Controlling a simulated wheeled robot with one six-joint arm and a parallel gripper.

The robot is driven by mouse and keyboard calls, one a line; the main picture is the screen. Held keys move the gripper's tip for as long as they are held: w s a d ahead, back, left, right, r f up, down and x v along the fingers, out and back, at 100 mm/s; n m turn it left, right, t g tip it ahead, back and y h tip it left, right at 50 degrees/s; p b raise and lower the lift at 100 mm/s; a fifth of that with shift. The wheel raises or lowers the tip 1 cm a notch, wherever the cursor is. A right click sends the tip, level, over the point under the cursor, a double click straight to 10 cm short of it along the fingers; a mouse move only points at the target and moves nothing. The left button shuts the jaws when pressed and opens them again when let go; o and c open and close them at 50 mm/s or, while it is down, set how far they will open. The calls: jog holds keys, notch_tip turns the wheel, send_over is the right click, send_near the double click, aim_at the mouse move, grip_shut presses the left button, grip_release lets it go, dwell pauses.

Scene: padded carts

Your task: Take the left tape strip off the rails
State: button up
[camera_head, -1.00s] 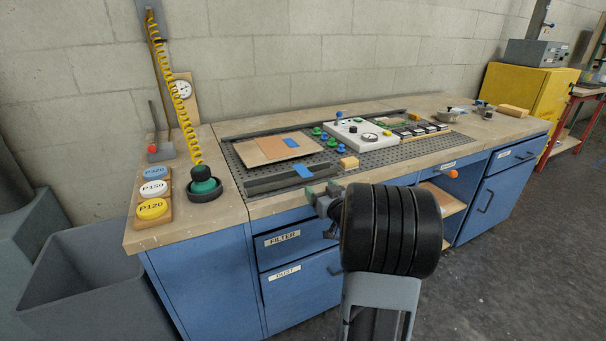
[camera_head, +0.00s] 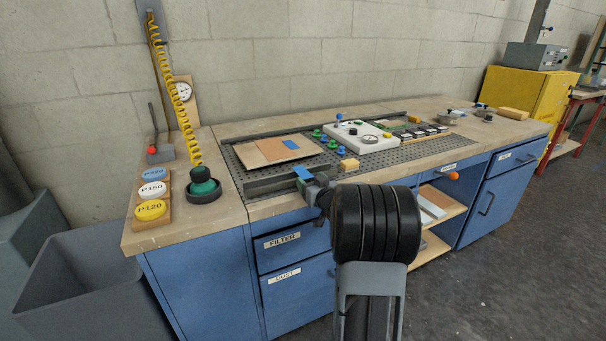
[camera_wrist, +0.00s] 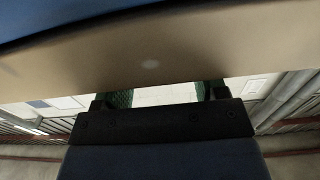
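One blue tape strip (camera_head: 303,172) lies at the right end of the near dark rail (camera_head: 268,185) at the front of the perforated bench top. A second blue strip (camera_head: 291,144) lies on the brown-and-tan panel behind it. My gripper (camera_head: 310,187) is at the bench's front edge, just below and right of the near strip; I cannot tell whether it touches. In the wrist view my gripper (camera_wrist: 163,97) has green-padded fingers wide apart, with nothing clearly held. A tan surface and a blue area fill the top there; neither strip is clearly recognisable.
A green-topped tool (camera_head: 203,186) and labelled discs (camera_head: 152,190) are at the left. A wooden block (camera_head: 349,164) and a white control box (camera_head: 360,136) stand right of the panel. A grey bin (camera_head: 85,275) is on the floor. The open floor is at the right.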

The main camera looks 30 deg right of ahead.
jog(key=c, duration=0.9)
jog(key=shift+o, duration=0.2)
jog(key=shift+r, duration=0.1)
